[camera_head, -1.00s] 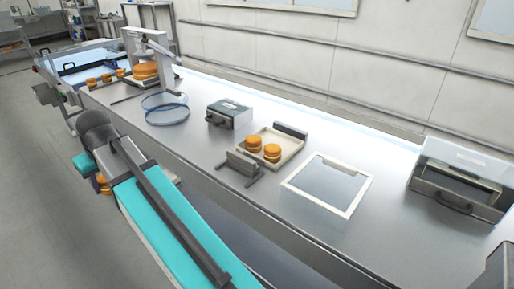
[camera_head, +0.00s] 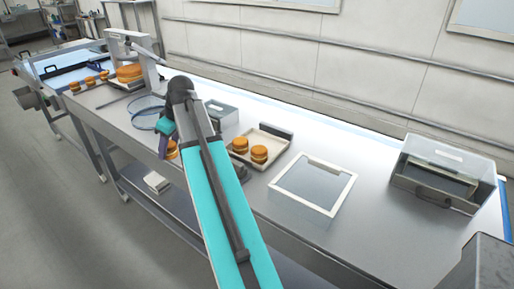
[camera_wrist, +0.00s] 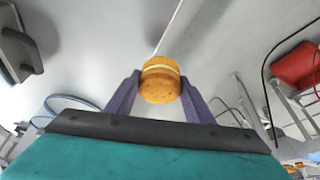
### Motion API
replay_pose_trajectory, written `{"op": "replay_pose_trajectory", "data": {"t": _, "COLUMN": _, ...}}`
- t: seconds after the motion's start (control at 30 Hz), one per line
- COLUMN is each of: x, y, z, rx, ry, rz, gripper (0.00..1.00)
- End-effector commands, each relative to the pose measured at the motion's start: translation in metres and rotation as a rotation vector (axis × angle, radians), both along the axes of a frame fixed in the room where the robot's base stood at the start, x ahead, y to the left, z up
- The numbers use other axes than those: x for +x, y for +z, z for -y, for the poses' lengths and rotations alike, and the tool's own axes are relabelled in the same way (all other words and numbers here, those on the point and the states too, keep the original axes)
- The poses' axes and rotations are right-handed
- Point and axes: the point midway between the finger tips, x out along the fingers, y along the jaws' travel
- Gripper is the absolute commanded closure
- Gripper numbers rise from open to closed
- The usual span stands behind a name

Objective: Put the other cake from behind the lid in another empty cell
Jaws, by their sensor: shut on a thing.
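My gripper (camera_wrist: 160,90) is shut on a round orange cake with a pale middle layer (camera_wrist: 161,80). The cake sits between the two purple fingers. In the head view the held cake (camera_head: 171,150) is partly hidden by my arm, near the bench's front edge. Two similar cakes, one on the left (camera_head: 240,145) and one on the right (camera_head: 259,154), stand on a pale tray (camera_head: 279,148) right of my arm. A grey box with a handle (camera_head: 229,115) is partly hidden behind my arm. I cannot tell clearly which part is the lid or where cells are.
A white-framed clear panel (camera_head: 345,190) lies right of the tray. A clear-topped box with a handle (camera_head: 440,172) stands farther right. A blue-rimmed round sieve-like thing (camera_head: 146,112) is left of my arm. More cakes (camera_head: 90,80) sit at the far left.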

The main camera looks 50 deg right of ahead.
Motion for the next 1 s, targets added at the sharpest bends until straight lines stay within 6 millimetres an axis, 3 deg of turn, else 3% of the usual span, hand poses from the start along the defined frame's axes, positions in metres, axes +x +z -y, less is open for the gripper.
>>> {"op": "replay_pose_trajectory", "data": {"t": 0.1, "x": -0.013, "y": 0.007, "z": 0.035, "rx": 0.000, "ry": 0.030, "rz": 0.000, "gripper": 0.62}}
{"op": "replay_pose_trajectory", "data": {"t": 0.57, "x": -0.084, "y": 0.028, "z": 0.153, "rx": 0.000, "ry": 0.177, "rz": 0.000, "gripper": 0.62}}
{"op": "replay_pose_trajectory", "data": {"t": 1.0, "x": -0.182, "y": 0.051, "z": 0.258, "rx": 0.001, "ry": 0.325, "rz": -0.001, "gripper": 0.62}}
